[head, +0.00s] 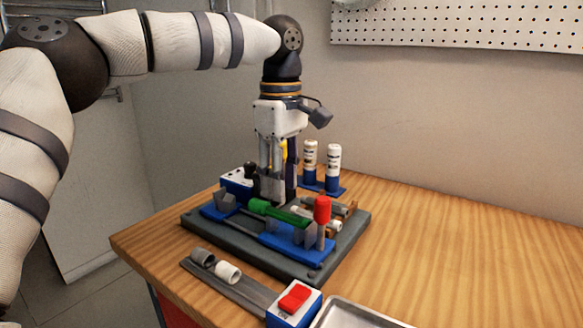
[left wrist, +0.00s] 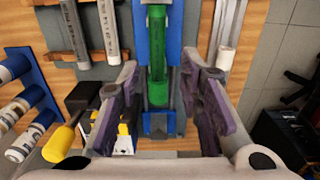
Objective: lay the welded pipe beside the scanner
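A green pipe (head: 280,211) lies in a blue fixture (head: 283,240) on a dark grey base plate. I cannot tell whether it is the welded pipe. My left gripper (head: 274,190) points down over the fixture's back part. In the left wrist view my left gripper (left wrist: 160,76) is open, its purple-grey fingers on either side of the green pipe (left wrist: 158,62) and apart from it. No scanner can be made out for certain. A white-and-blue box with a red switch (head: 295,298) stands at the front. My right gripper is not in view.
A red-topped tool (head: 321,210) stands upright by the fixture. Two white bottles (head: 333,163) stand in a blue holder behind. A grey rail (head: 237,288) with two short pipe pieces and a metal tray (head: 350,316) lie in front. The wooden table (head: 450,250) is clear on the right.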

